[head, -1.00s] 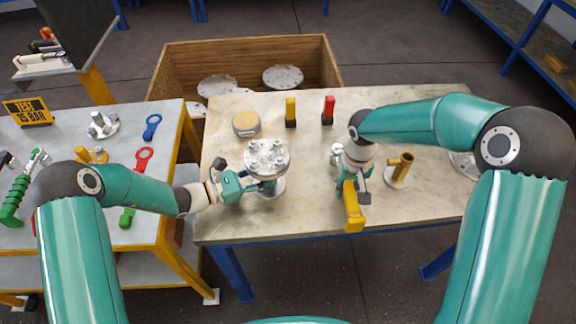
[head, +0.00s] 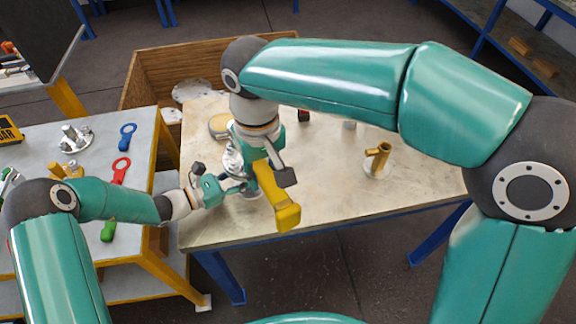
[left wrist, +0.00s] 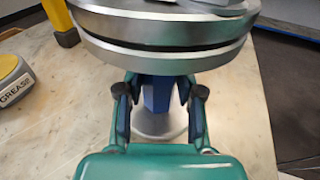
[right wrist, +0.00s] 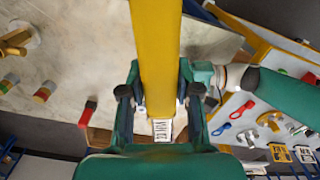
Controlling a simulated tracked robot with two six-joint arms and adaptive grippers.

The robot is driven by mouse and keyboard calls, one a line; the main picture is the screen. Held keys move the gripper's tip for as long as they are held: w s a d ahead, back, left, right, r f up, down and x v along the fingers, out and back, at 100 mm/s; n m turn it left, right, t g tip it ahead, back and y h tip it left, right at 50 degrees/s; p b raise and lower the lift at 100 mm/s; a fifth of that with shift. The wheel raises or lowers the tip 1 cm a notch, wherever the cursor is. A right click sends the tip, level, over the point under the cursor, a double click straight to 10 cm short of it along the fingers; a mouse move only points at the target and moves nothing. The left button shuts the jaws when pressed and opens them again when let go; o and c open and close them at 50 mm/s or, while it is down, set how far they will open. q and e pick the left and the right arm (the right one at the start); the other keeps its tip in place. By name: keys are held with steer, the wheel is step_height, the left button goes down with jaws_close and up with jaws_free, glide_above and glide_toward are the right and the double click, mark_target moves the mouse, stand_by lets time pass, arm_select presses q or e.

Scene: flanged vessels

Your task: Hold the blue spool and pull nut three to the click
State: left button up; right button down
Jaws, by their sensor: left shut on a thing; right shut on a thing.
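The flanged vessel's blue spool (left wrist: 158,95) stands upright under two thick metal flange discs (left wrist: 165,35) in the left wrist view. My left gripper (left wrist: 161,100) is shut on it from the side, below the flange. My right gripper (right wrist: 158,98) is shut on a yellow tool (right wrist: 155,50) with a small label. In the head view, my right gripper (head: 258,148) is over or just beside the vessel, the tool's yellow end (head: 287,214) pointing toward me. My right arm hides most of the flange (head: 232,161), so nut three and any contact with the tool cannot be made out.
A grease tin (head: 219,126) stands behind the vessel. A brass-coloured post (head: 378,160) stands on the table's right part, with bare tabletop around it. The side table at left holds a blue wrench (head: 127,136), a red wrench (head: 121,169) and other parts. A wooden crate (head: 140,82) is behind.

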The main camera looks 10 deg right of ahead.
steer(key=shift+s+a+r+n, duration=0.4)
steer(key=shift+s+a+r, duration=0.1)
steer(key=shift+s, duration=0.1)
steer(key=shift+s+f, duration=0.1)
steer(key=shift+f, duration=2.05)
steer(key=shift+f, duration=0.2)
steer(key=shift+f, duration=1.05)
steer(key=shift+a, duration=0.15)
